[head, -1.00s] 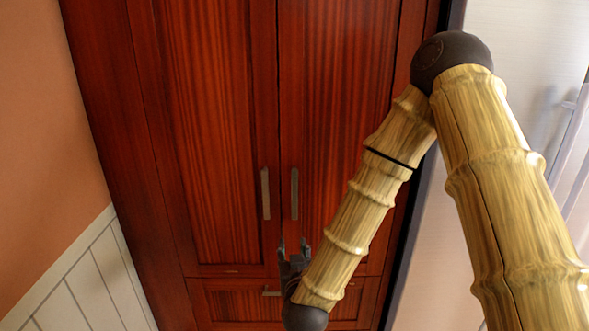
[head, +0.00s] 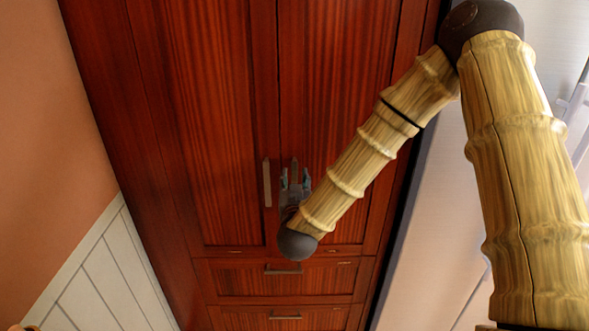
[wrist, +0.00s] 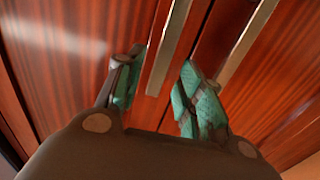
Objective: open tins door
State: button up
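A tall reddish-brown wooden cabinet has two closed doors, a left door (head: 205,110) and a right door (head: 335,80). The left door's vertical metal handle (head: 267,182) and the right door's handle (head: 294,166) stand side by side near the middle gap. My gripper (head: 295,179) is in front of the lower part of the right handle, its fingers apart. In the wrist view my open gripper (wrist: 157,92) has one handle (wrist: 170,45) between its teal-padded fingers, nearer the left one. The other handle (wrist: 247,42) is beyond the right finger. I cannot tell whether a finger touches a handle.
Below the doors are a closed upper drawer (head: 284,284) and a lower drawer (head: 286,320) with horizontal handles. A pale metallic appliance (head: 445,200) stands close on the right. An orange wall (head: 50,130) with white panelling (head: 95,270) is on the left.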

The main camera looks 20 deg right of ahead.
aim_at(295, 174)
jog(key=shift+p+x, duration=0.5)
jog(key=shift+x, duration=1.35)
grip_shut()
